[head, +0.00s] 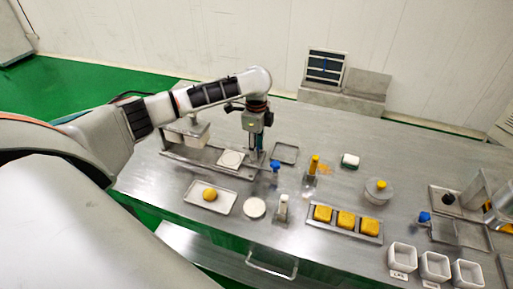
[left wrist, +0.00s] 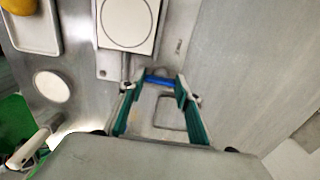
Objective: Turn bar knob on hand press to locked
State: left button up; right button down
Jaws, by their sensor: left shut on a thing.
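The hand press (head: 190,132) stands at the back left of the steel table, partly hidden behind my left arm. Its base plate carries a square white plate (head: 231,158), which also shows in the left wrist view (left wrist: 128,22) with a ring on it. My left gripper (head: 257,150) points down at the right end of the base. In the left wrist view its teal fingers (left wrist: 159,80) are on both sides of a small blue bar knob (left wrist: 160,80) and shut on it. The knob's exact angle is hard to tell. My right gripper is not in view.
A tray with a yellow ball (head: 209,194), a white disc (head: 254,207) and a blue-topped item (head: 275,166) are near the press. A rack of yellow blocks (head: 345,222) and white cups (head: 402,257) stand to the right. The table's back middle is mostly clear.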

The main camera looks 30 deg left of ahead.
pick_arm(q)
jog(key=o, duration=1.1)
jog(key=shift+r, duration=0.1)
notch_tip(320, 180, up, 12)
dwell(0.4)
